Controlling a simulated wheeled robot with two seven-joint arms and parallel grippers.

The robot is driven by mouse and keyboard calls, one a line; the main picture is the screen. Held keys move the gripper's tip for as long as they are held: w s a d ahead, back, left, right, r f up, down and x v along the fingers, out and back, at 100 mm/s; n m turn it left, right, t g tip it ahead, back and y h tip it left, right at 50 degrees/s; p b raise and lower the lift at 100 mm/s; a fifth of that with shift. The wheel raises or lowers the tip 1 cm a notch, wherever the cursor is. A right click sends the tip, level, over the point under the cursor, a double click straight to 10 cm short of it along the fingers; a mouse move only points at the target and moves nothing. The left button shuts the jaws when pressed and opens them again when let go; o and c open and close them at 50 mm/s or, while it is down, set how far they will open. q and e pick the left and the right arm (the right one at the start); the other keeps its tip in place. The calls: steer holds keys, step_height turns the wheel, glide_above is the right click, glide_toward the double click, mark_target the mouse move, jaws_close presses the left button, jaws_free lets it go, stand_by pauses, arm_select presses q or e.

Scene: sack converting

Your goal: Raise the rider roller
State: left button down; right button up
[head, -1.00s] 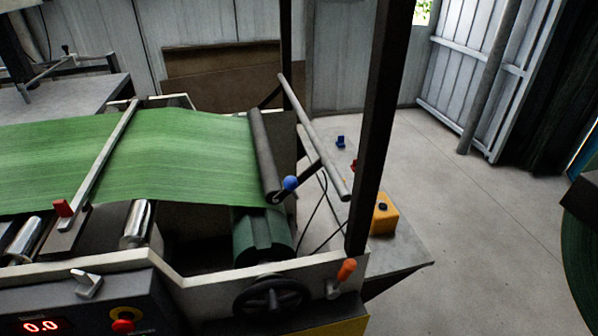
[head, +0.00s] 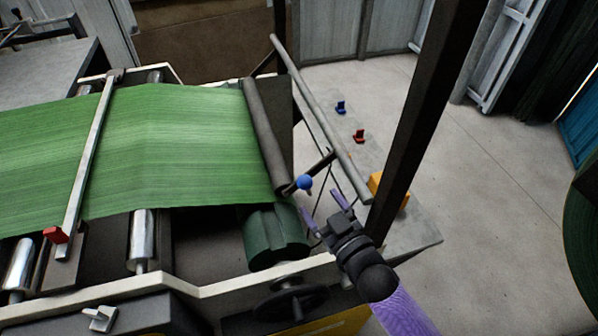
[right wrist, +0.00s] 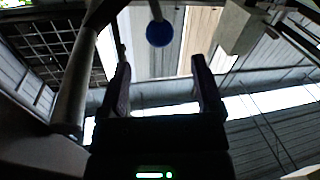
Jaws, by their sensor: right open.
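The rider roller (head: 265,135) is a dark grey roller lying along the right end of the green woven web (head: 150,140). A blue ball knob (head: 304,182) sits on the lever at its near end. My right gripper (head: 325,207) is open and empty, just below and right of the knob, with purple fingers pointing up towards it. In the right wrist view the knob (right wrist: 159,33) appears beyond the two fingertips and centred between them, apart from both. My left gripper is not in view.
A dark upright post (head: 425,110) stands close right of my right gripper. A long grey bar (head: 320,115) runs beyond the knob. A dark handwheel (head: 290,303) and the pale frame edge (head: 215,288) lie below. Blue and red pedals (head: 359,136) and a yellow box (head: 378,187) stand right.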

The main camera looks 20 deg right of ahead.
mark_target(309, 188)
steer(key=b+x, duration=0.1)
steer(key=x, duration=0.6)
steer(key=shift+w, duration=0.1)
jaws_close()
